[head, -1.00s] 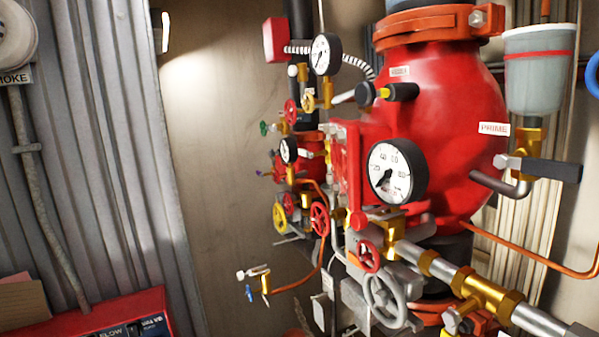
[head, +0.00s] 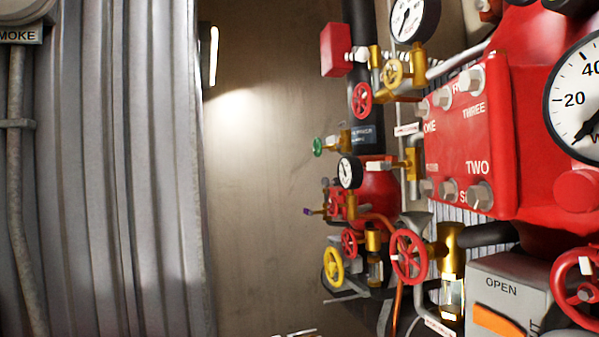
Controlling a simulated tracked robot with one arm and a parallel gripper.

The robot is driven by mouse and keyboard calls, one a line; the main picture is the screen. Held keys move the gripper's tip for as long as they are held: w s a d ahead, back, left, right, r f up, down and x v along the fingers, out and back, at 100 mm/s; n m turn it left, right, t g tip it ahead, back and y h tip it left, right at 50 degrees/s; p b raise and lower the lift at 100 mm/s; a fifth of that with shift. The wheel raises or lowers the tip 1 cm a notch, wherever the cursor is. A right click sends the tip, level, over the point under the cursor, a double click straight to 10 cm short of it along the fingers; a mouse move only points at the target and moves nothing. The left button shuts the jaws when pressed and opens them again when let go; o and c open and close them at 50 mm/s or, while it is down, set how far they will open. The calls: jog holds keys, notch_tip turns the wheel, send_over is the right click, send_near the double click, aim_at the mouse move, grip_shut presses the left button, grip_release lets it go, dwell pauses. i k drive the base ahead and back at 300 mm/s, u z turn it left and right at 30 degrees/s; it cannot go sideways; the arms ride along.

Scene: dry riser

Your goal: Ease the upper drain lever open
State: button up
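My gripper does not show in the head view. I cannot make out for certain which part is the upper drain lever. Dark parts at the top right edge are cut off, so I cannot tell whether one is a lever. The large red valve body (head: 535,110) fills the right side, with a big gauge (head: 577,100) partly outside the picture.
Red handwheels (head: 408,257), a yellow handwheel (head: 333,267) and a green handwheel (head: 318,147) crowd the middle. A grey box (head: 490,270) marked OPEN stands lower right. A corrugated grey wall (head: 150,170) fills the left. Bare wall (head: 255,160) lies between.

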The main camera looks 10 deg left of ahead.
aim_at(375, 166)
jog(key=u, duration=0.5)
jog(key=i, duration=0.85)
jog(key=u, duration=0.4)
